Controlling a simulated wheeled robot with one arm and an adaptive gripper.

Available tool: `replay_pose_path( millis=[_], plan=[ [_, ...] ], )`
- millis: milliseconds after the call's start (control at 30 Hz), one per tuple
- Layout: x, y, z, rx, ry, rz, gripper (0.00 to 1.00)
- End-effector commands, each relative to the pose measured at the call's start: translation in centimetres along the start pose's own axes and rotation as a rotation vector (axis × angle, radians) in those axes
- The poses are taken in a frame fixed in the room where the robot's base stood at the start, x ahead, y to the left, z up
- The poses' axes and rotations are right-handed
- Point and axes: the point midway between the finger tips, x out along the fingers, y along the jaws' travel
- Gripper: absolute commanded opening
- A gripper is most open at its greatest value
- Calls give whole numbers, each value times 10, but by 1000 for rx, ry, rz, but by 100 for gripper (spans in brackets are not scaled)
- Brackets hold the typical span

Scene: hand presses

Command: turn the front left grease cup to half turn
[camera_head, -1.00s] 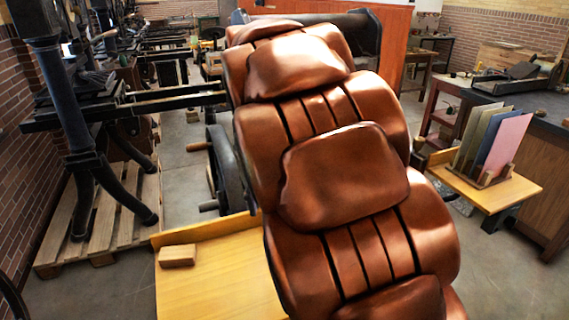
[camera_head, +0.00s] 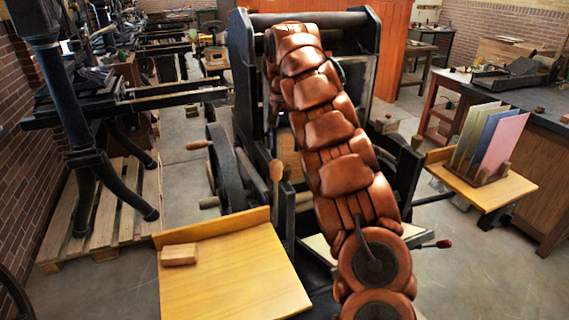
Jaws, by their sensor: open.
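The black hand press (camera_head: 246,75) stands ahead of me, with a roller across its top. My brown, segmented arm reaches from the bottom of the picture up across the middle of the press. No gripper fingers show; the far end of the arm is near the top of the press. I cannot make out the front left grease cup; the arm covers much of the press.
A yellow wooden shelf (camera_head: 225,285) with a small wooden block (camera_head: 179,254) is at front left. A spoked wheel (camera_head: 225,170) with wooden handles is on the press's left. A red-tipped handle (camera_head: 443,243) sticks out right. A side shelf (camera_head: 510,188) holds coloured boards.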

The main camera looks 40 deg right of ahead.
Motion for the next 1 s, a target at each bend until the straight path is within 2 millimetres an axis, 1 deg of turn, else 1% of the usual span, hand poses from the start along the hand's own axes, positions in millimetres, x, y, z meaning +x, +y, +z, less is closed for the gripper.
replay_pose_path(
  millis=[33,133,367,1000],
  plan=[
    [2,2,-5,2,-2,-6,67],
    [2,2,-9,0,-1,-13,67],
    [10,2,-9,-2,-5,-13,67],
    [73,2,-9,1,-5,-13,67]
  ],
)
